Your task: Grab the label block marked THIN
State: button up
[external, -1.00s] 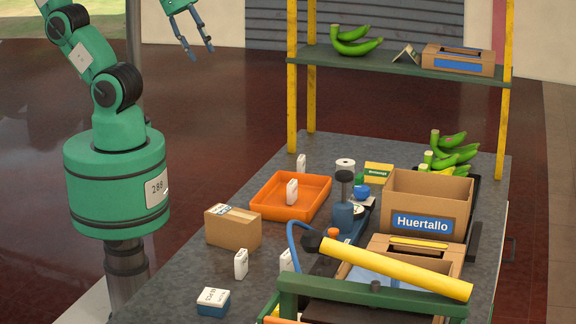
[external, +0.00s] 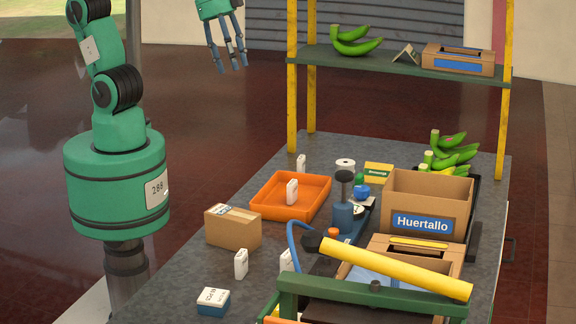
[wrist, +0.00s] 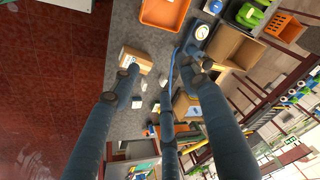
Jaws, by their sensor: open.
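Several small white label blocks stand on the grey table: one at the back (external: 301,163), one in the orange tray (external: 292,192), one near the front (external: 241,264), and one partly hidden by the blue hose (external: 286,261). Their markings are too small to read, so I cannot tell which is THIN. Small white blocks also show below the fingers in the wrist view (wrist: 137,102). My gripper (external: 232,69) is open and empty, high above the floor, left of the shelf and well away from the blocks. Its three fingers spread across the wrist view (wrist: 160,78).
The orange tray (external: 263,208), a cardboard box (external: 232,231) and a blue-white box (external: 213,302) stand on the table's left side. The Huertallo carton (external: 425,200) and a yellow bar (external: 395,268) crowd the right. A yellow-posted shelf (external: 400,68) rises behind.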

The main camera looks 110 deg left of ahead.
jog(key=w+d+f+m+g, duration=0.1)
jog(key=w+d+f+m, duration=0.35)
jog(key=w+d, duration=0.3)
jog(key=m+g, duration=0.3)
jog(key=m, duration=0.4)
send_over(237, 256)
notch_tip(237, 256, down, 21)
jog(key=shift+y+b, duration=0.3)
jog(key=shift+y, duration=0.1)
jog(key=shift+d, duration=0.1)
jog(key=shift+f+b, duration=0.7)
jog(key=shift+f, duration=3.55)
jog(key=shift+f+b, duration=0.7)
jog(key=shift+f, duration=1.9)
